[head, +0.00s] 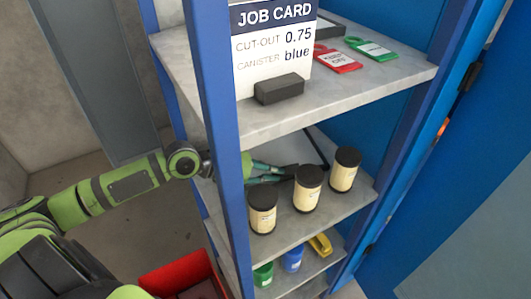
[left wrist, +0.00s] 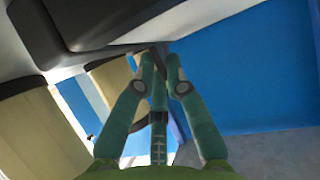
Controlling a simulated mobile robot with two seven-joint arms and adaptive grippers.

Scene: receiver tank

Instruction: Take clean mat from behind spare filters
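The spare filters, cream cylinders with black ends, stand in a row on the middle shelf: a left one (head: 262,208), a middle one (head: 307,188) and a right one (head: 344,170). My left gripper (head: 286,172) reaches in behind the left and middle filters, its teal fingers partly hidden by the cabinet post. In the left wrist view its fingertips (left wrist: 160,62) are close together, with something dark between or just behind them. A pale flat area with a dark edge strip (head: 316,148) lies behind the filters; I cannot tell for sure whether it is the clean mat. My right gripper is not seen.
The blue cabinet post (head: 217,120) stands before my left wrist. The upper shelf (head: 180,60) above holds a job card (head: 270,45), a dark block (head: 279,89), a red tag (head: 337,60) and a green tag (head: 371,48). Green and blue canisters (head: 293,259) sit below.

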